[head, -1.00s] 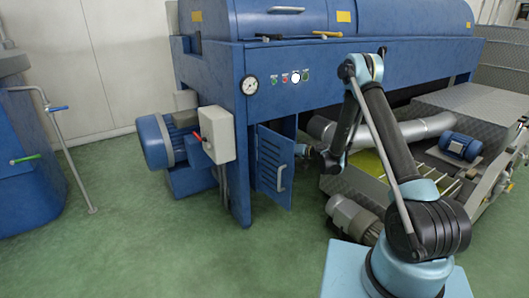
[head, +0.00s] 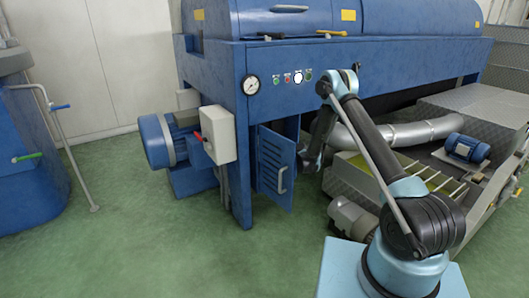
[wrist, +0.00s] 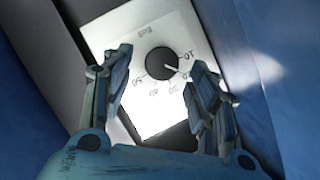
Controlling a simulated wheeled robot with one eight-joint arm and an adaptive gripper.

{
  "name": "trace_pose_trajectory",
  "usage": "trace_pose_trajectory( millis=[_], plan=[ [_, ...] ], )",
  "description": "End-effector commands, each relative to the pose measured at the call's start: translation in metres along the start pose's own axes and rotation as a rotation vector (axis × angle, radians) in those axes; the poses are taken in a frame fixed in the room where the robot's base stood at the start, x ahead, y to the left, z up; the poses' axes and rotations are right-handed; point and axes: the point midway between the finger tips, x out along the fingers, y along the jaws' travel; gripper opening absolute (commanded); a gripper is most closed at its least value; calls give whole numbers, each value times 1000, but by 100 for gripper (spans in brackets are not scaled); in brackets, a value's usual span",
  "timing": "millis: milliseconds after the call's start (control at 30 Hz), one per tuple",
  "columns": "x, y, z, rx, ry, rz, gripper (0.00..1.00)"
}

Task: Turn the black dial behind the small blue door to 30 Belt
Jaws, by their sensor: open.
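The small blue door (head: 275,168) with louvres and a grey handle stands swung open under the blue machine in the head view. The black dial (wrist: 161,61) sits on a white plate (wrist: 148,122) in the wrist view; the head view does not show it. Its white pointer line points to the lower right, toward the marks after 10. Numbers ring its right and lower side, with a small word above, too blurred to read surely. My gripper (wrist: 160,57) is open, its fingers either side of the dial in the picture. I cannot tell whether they touch it.
Blue panels flank the white plate closely in the wrist view. A grey box (head: 217,133) with a red lever and a blue motor (head: 156,142) stand left of the door. A silver pipe (head: 405,132) runs to the right. The green floor in front is clear.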

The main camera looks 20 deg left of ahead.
Motion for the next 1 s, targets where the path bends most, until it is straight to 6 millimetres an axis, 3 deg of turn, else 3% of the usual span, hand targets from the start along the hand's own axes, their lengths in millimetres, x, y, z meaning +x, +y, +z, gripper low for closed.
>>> trace_pose_trajectory(
  millis=[200,567,767,1000],
  plan=[
    [16,0,2,1,3,3,54],
    [19,-2,3,0,2,2,54],
    [19,-2,3,0,2,2,10],
    [19,0,2,2,3,3,10]
  ],
)
